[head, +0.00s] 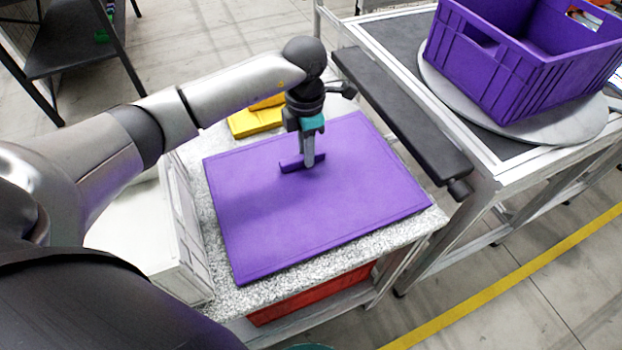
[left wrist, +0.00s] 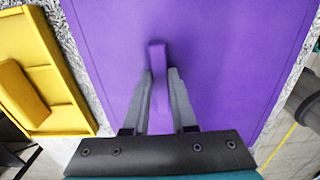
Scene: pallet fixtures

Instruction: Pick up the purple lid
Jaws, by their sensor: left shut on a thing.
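The purple lid (head: 330,215) is a flat rectangle with a raised bar handle (head: 290,165) near its middle. It lies over the speckled grey table top, and I cannot tell whether it touches it. My left gripper (head: 309,163) points down at the handle and is shut on it. In the left wrist view the two fingers (left wrist: 159,85) sit on either side of the handle (left wrist: 158,62), with the lid (left wrist: 225,50) filling the space behind. My right gripper is not in view.
A yellow object (head: 255,118) lies on the speckled table (head: 400,240) behind the lid. A purple crate (head: 530,70) stands on a round grey plate (head: 440,90) on the bench at right. A black padded bar (head: 400,115) edges that bench. A red container (head: 310,295) sits below the table.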

